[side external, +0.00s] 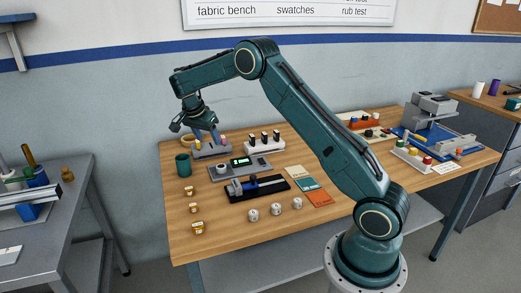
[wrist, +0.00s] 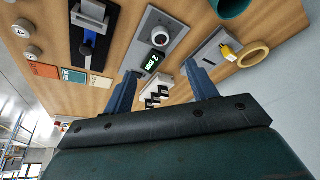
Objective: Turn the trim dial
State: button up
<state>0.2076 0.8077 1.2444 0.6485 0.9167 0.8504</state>
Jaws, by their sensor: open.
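The likely trim dial (side external: 221,168) is a pale round knob on a grey panel with a lit green display (side external: 241,161), on the wooden bench. In the wrist view the dial (wrist: 162,39) sits at top centre, beside the display (wrist: 155,62). My gripper (side external: 205,138) is above the back left of the bench, behind the dial panel. In the wrist view its two blue fingers (wrist: 161,70) are spread with nothing between them. The dial lies beyond the fingertips, apart from them.
A teal mug (side external: 183,165) stands left of the panel. A white block with black-topped pegs (side external: 264,146) is behind it, and a black base with a blue slider (side external: 257,187) in front. A yellow ring (wrist: 253,54) and several silver knobs (side external: 253,215) are nearby. The front bench edge is clear.

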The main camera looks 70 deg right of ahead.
aim_at(221, 166)
jog(key=shift+w+d+f+m, duration=0.2)
jog(key=shift+d+f, duration=0.1)
jog(key=shift+f, duration=0.3)
jog(key=shift+w+d+f+m, duration=0.1)
jog(key=shift+d+f+m, duration=0.15)
jog(key=shift+f, duration=0.3)
jog(key=x, duration=1.3)
jog(key=shift+s+d+f, duration=0.2)
jog(key=shift+s+f, duration=0.05)
jog(key=shift+f, duration=0.05)
jog(key=c, duration=1)
